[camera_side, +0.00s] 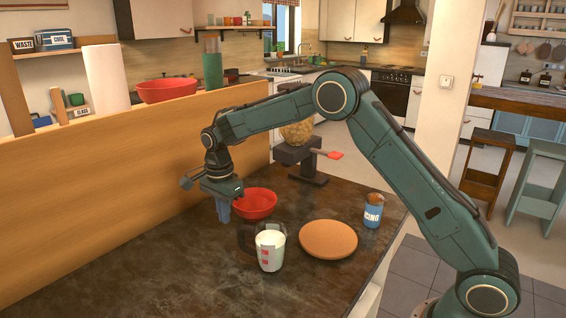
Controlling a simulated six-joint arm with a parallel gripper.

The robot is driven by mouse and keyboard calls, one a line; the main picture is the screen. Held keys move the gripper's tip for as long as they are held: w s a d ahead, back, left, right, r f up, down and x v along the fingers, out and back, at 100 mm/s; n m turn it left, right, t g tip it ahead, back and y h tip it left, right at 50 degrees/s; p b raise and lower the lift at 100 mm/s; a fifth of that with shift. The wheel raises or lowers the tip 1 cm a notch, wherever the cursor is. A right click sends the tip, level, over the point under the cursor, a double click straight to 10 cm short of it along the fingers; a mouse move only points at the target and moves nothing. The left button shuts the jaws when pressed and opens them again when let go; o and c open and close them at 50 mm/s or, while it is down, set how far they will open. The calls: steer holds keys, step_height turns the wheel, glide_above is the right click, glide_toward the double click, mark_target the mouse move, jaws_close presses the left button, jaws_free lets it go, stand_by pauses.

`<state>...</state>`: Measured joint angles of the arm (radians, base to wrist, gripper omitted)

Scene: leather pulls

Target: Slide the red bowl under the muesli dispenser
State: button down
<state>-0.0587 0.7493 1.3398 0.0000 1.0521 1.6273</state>
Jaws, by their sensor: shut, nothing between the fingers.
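The red bowl (258,206) stands upright on the dark worktop, in the middle of the view. The muesli dispenser (308,160) stands behind it and to its right, with a dark stand, a clear hopper of muesli and a red paddle handle sticking out to the right. The bowl is in front of the dispenser's base and apart from it. My gripper (224,212) points down just left of the bowl, its fingers shut and empty and low near the worktop. I cannot tell whether it touches the bowl. Part of the hopper is hidden behind my arm.
A measuring jug of white liquid (270,250) and a dark mug (246,238) stand in front of the bowl. A round cork mat (328,239) and a blue icing jar (372,212) are to the right. Another red bowl (166,90) sits on the wooden ledge. The front-left worktop is clear.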

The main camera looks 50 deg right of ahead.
mark_target(236, 211)
steer(key=shift+d+f, duration=0.95)
steer(key=shift+d, duration=1.05)
steer(key=d, duration=1.4)
steer(key=shift+d, duration=0.4)
steer(key=shift+a, duration=0.1)
